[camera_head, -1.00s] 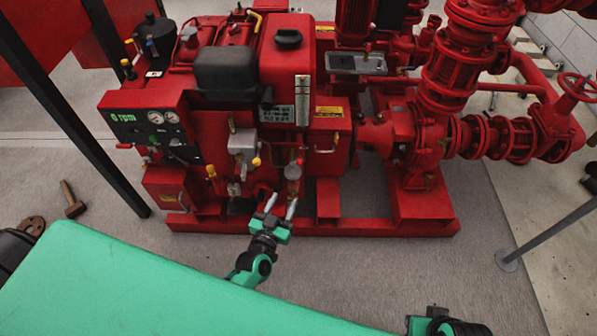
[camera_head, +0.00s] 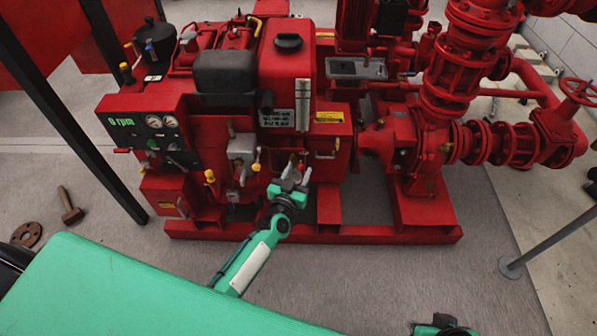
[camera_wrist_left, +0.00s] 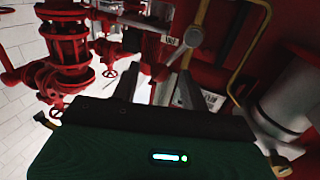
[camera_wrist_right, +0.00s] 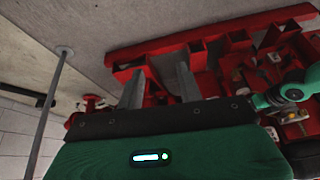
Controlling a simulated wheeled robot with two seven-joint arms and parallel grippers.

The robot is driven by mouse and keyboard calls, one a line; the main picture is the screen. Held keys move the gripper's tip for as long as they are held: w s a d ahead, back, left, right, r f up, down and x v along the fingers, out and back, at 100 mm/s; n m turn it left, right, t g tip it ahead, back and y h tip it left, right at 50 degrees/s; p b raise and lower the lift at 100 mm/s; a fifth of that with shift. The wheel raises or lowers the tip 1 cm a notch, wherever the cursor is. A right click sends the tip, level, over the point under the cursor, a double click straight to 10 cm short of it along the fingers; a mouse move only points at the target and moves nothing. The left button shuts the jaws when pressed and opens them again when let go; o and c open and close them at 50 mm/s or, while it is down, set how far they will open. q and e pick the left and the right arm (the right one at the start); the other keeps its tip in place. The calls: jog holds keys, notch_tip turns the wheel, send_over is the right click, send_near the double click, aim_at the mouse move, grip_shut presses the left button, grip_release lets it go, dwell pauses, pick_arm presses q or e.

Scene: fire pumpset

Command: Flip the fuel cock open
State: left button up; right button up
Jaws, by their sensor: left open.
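The red fire pumpset (camera_head: 330,232) stands ahead of me. My left gripper (camera_head: 294,172) is open at its front, below the data plate, and covers the small fittings there. In the left wrist view, the left gripper (camera_wrist_left: 160,78) has its fingers apart. A grey round-ended lever (camera_wrist_left: 190,37) shows just beyond the fingertips, near the right finger; it may be the fuel cock, but I cannot be sure. No contact is clear. My right gripper (camera_wrist_right: 160,78) is open and empty in the right wrist view, pointing towards the pumpset base (camera_wrist_right: 135,55) from a distance.
A control panel (camera_head: 150,130) reads 0 rpm at the left of the pumpset. Yellow-tipped levers (camera_head: 210,176) stand left of my left gripper. A yellow pipe (camera_wrist_left: 240,60) runs close on the right in the left wrist view. A hammer (camera_head: 70,206) lies on the floor.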

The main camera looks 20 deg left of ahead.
pick_arm(q)
jog(key=shift+w, duration=0.45)
pick_arm(e)
jog(key=shift+w+a, duration=0.15)
